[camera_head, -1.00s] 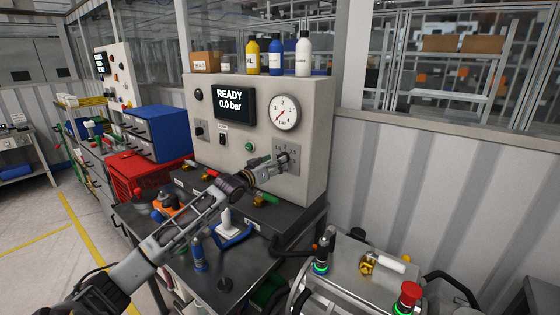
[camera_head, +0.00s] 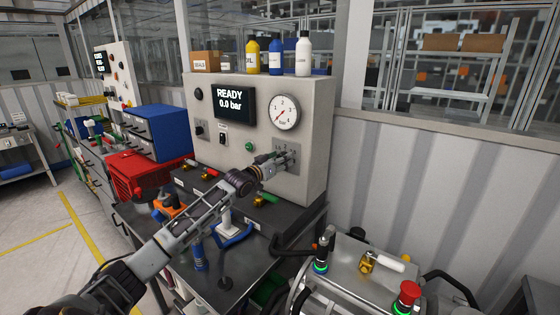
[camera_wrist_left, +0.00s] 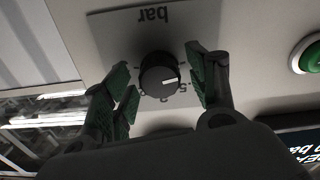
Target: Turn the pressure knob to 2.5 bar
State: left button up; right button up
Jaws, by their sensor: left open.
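The black pressure knob (camera_wrist_left: 158,76) sits on a scale plate marked "bar" in the left wrist view. Its white mark points right in that view, near a printed ".5". My left gripper (camera_head: 287,160) is at the panel's lower right. In the wrist view its open green-padded fingers (camera_wrist_left: 161,80) stand on either side of the knob, with gaps visible; contact is not seen. In the head view the gripper hides the knob. The display (camera_head: 234,106) reads "READY 0.0 bar". The gauge (camera_head: 284,112) needle points low left. My right gripper is not in view.
A green button (camera_head: 250,146) and a switch (camera_head: 222,139) are left of the gripper on the panel. Bottles stand on the unit's top. Brass fittings with coloured handles lie on the dark ledge below. A cart (camera_head: 350,270) stands at the front right.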

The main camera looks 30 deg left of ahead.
pick_arm(q)
jog(key=c, duration=1)
jog(key=shift+c, duration=0.2)
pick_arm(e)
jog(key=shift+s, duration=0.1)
